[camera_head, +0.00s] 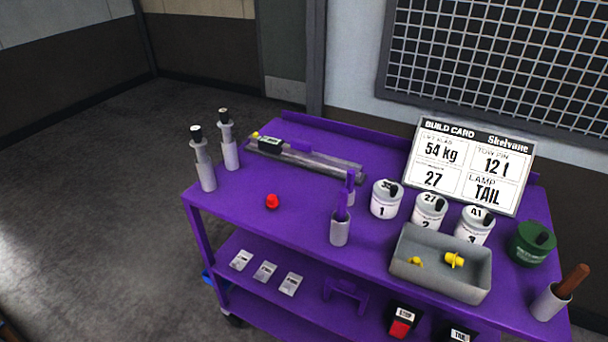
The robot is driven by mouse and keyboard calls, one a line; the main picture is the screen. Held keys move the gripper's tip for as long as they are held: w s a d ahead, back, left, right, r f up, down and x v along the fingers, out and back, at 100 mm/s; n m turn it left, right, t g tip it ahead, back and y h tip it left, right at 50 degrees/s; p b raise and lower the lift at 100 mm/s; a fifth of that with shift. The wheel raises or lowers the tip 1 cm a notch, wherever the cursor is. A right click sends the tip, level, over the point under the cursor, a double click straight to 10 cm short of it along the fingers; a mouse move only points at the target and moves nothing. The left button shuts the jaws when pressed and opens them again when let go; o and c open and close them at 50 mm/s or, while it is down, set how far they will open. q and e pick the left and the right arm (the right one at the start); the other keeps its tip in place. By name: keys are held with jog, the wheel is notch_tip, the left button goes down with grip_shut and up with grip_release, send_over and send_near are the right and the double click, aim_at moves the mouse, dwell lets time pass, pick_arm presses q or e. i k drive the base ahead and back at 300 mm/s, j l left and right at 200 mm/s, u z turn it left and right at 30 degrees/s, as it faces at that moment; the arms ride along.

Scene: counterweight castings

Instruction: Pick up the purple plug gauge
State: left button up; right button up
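A purple cart (290,195) stands ahead. On its top, near the middle, a grey cup-like cylinder (340,233) stands upright with a slim purple piece (342,205) rising from it. Another upright purple piece (350,183) shows just behind it. One of these may be the purple plug gauge; I cannot tell which, as they overlap and are small. Neither of my grippers is in view.
Three numbered white pots (386,200), a grey tray (440,285) with yellow parts, a green pot (531,244) and a cup with a brown handle (548,303) crowd the right. Two grey bottle-like cylinders (204,168) stand left. A red knob (272,202) lies in open space.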

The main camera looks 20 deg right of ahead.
aim_at(351, 174)
jog(key=z, duration=0.8)
